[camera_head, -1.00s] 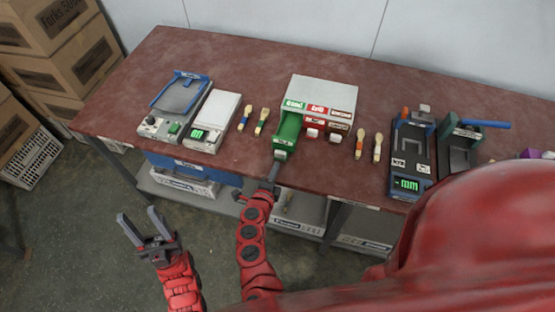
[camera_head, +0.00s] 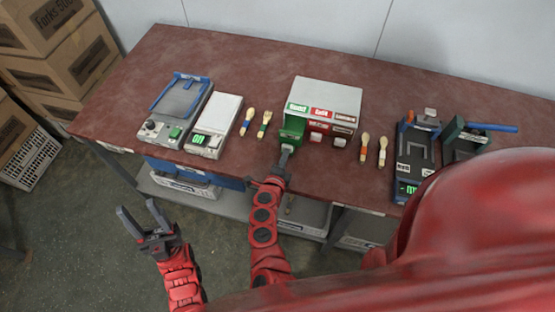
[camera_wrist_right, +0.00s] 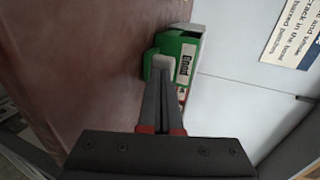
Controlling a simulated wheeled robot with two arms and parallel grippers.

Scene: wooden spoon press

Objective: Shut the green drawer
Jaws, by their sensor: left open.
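The green drawer (camera_head: 291,136) is the left one of a white cabinet (camera_head: 327,92) on the table. It sticks out a short way below its green label. The drawer also shows in the right wrist view (camera_wrist_right: 176,47), with its light grey handle (camera_wrist_right: 162,62). My right gripper (camera_head: 286,151) is at the drawer's front. Its fingers (camera_wrist_right: 165,82) are together and their tips meet the handle; they partly hide it. My left gripper (camera_head: 138,217) is open and empty, above the floor in front of the table.
Red and brown-labelled drawers (camera_head: 318,127) sit right beside the green one. A scale (camera_head: 215,122) stands to the left, and dark devices (camera_head: 414,150) stand to the right.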

